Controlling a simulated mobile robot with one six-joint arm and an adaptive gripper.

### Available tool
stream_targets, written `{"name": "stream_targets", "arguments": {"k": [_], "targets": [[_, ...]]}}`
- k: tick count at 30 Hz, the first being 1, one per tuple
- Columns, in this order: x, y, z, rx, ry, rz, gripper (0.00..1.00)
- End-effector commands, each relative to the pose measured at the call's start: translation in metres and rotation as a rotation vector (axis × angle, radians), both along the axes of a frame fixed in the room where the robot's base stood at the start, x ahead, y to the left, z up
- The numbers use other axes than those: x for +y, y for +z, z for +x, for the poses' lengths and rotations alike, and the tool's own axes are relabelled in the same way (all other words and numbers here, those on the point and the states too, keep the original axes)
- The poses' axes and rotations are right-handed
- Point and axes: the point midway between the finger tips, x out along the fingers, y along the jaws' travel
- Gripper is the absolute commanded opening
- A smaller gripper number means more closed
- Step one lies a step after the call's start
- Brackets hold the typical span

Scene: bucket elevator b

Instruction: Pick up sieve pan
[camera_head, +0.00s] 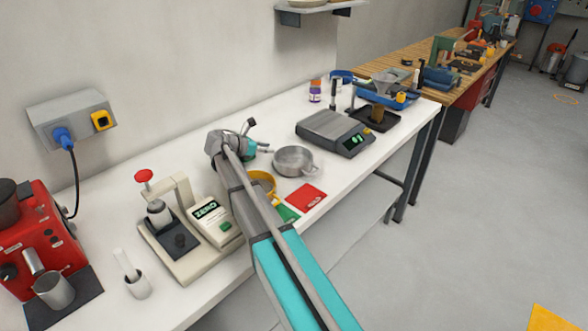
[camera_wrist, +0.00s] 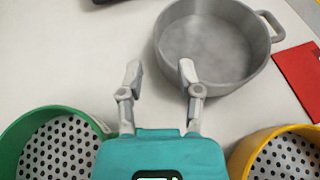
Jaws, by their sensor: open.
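The sieve pan is a grey round pan (camera_head: 294,161) with a side handle, standing on the white bench; no holes show in it. In the wrist view the pan (camera_wrist: 225,72) is ahead and to the right. My gripper (camera_wrist: 160,72) is open and empty, its two fingers apart over bare bench. The right fingertip overlaps the pan's near left wall in the picture; I cannot tell whether they touch. In the head view my gripper (camera_head: 262,148) is just left of the pan.
A yellow sieve (camera_wrist: 283,155) and a green sieve (camera_wrist: 60,142) with perforated bottoms flank my gripper. A red card (camera_head: 307,197) lies beside the pan. A digital scale (camera_head: 335,131) stands behind it, and a cream-coloured device (camera_head: 190,225) stands at left.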

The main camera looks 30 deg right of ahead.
Motion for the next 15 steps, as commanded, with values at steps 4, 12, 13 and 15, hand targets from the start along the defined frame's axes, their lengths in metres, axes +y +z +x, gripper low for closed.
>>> {"name": "stream_targets", "arguments": {"k": [4,12,13,15], "targets": [[-0.013,-0.006,0.0,0.0,-0.002,0.0,0.45],[-0.016,-0.006,0.001,0.0,-0.001,0.0,0.45],[-0.016,-0.006,0.001,-0.001,-0.001,0.0,0.45],[-0.016,-0.006,0.001,-0.001,-0.001,0.0,0.45]]}}
